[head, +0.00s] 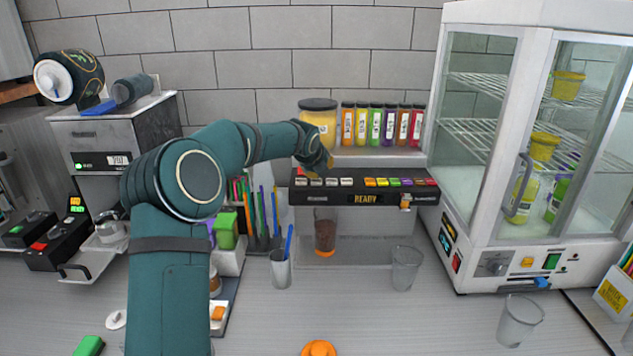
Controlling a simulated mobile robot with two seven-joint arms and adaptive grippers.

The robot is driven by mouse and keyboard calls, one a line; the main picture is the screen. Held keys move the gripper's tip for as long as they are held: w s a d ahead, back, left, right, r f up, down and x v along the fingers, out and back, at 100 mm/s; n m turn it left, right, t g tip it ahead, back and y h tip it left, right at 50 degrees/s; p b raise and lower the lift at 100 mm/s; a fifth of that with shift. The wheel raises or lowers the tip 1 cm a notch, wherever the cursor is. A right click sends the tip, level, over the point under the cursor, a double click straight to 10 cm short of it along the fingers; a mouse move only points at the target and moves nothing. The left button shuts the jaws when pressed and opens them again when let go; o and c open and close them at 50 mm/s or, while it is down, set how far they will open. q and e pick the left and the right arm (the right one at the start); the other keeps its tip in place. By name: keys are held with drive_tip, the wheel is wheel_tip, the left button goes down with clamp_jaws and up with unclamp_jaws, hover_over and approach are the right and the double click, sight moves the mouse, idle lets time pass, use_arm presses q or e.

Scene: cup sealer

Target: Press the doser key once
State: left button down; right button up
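The doser (365,198) is a dark box at the back centre, with a lit "READY" display. A row of pale keys (330,182) is on its left half and a row of coloured keys (395,182) on its right half. A cup with brown contents (325,232) stands beneath its left part. My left gripper (325,166) is just above and behind the pale keys. It is small and dark, and I cannot tell whether it touches a key or how its fingers stand. My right gripper is not in view.
Several coloured jars (381,125) and a larger yellow jar (318,120) stand on the shelf above the doser. An empty clear cup (406,267) and another (520,320) stand on the counter (440,325). A glass cabinet (480,120) is on the right.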

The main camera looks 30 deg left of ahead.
use_arm(q)
drive_tip(key=shift+f, duration=0.7)
idle(0.6)
idle(0.4)
drive_tip(key=shift+r+p, duration=0.75)
drive_tip(key=shift+r, duration=0.15)
drive_tip(key=shift+r, duration=2.5)
idle(0.7)
